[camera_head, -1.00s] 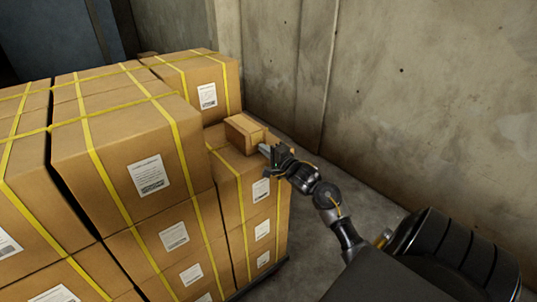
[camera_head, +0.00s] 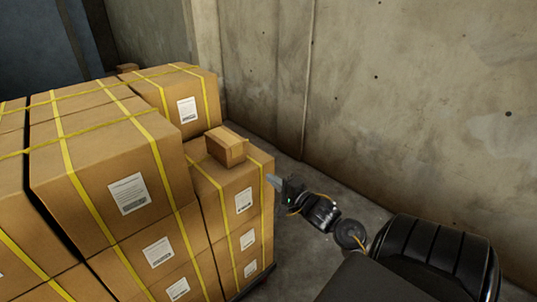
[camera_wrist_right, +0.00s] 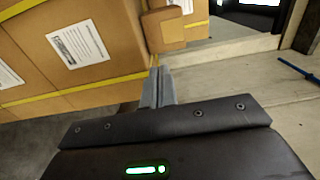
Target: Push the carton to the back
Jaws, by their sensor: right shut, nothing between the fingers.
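The small brown carton (camera_head: 227,147) sits on top of a shorter stack of strapped boxes (camera_head: 232,190), in front of a taller box at the back. It also shows in the right wrist view (camera_wrist_right: 166,30), at the top middle. My right gripper (camera_head: 271,180) is shut and empty, to the right of the short stack and apart from the carton. Its shut fingers show in the right wrist view (camera_wrist_right: 158,88), pointing towards the stack's edge. My left gripper is not in view.
Taller stacked boxes (camera_head: 100,160) with yellow straps and white labels fill the left. A concrete wall (camera_head: 410,110) stands behind and to the right. A strip of bare floor (camera_head: 300,240) lies between stack and wall. A blue stick-like thing (camera_wrist_right: 298,70) shows in the right wrist view.

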